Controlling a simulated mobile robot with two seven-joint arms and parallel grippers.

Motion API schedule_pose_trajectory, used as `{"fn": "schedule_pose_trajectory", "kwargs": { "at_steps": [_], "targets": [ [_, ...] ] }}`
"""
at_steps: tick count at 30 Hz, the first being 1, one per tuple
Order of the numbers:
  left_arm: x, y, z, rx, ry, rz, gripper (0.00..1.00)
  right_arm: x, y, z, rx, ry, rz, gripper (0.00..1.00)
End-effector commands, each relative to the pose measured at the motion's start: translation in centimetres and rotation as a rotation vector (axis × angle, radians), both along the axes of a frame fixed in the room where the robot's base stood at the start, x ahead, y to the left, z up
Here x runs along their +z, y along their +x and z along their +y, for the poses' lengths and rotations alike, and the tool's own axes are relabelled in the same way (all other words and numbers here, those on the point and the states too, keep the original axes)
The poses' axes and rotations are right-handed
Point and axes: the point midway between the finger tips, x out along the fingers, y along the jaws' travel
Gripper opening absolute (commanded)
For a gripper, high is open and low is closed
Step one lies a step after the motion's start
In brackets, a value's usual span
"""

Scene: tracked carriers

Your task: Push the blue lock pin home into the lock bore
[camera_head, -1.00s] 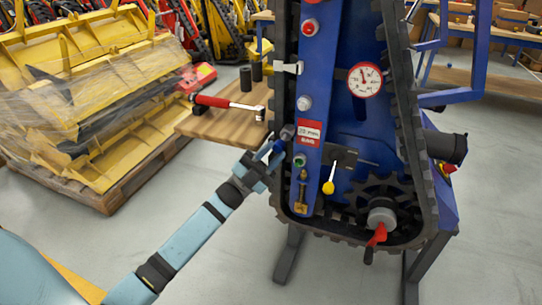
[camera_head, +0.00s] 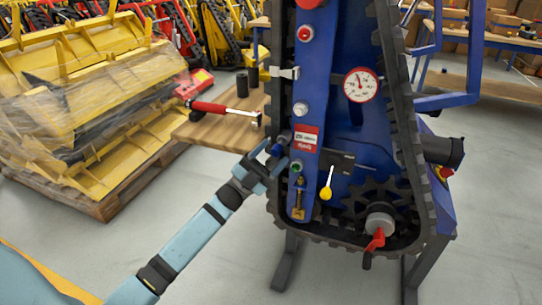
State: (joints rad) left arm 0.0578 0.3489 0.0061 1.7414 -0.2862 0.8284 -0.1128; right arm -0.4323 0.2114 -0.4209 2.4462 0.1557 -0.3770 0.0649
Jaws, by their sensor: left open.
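The tracked carrier's blue side plate (camera_head: 308,88) stands upright inside the black track. A small blue piece, which looks like the lock pin (camera_head: 277,150), is at the plate's left edge, level with the red and white label (camera_head: 304,139). My left gripper (camera_head: 270,160) is open at that edge, its fingers close around or beside the blue piece; I cannot tell whether they touch it. The lock bore cannot be made out; the gripper and the pin may hide it. My right gripper is not in view.
The black track (camera_head: 279,105) runs close beside the gripper. A yellow-tipped lever (camera_head: 326,193) and a red handle (camera_head: 376,240) stick out to the right. A wooden table (camera_head: 222,130) with a red-handled tool (camera_head: 212,107) stands behind.

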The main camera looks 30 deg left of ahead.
Motion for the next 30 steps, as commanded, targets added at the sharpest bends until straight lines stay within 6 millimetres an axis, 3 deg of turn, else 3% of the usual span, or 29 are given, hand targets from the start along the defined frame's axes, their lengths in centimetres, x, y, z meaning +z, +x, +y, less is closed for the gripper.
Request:
{"fn": "schedule_pose_trajectory", "kwargs": {
  "at_steps": [5,21,30],
  "targets": [
    [0.0,0.0,0.0,0.0,0.0,0.0,0.56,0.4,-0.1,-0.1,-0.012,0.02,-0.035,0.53],
    [-8.4,-5.9,5.5,0.001,0.0,0.003,0.56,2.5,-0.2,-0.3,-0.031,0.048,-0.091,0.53],
    [-10.0,-7.0,6.5,0.0,0.0,0.0,0.56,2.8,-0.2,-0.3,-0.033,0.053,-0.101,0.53]
  ]
}}
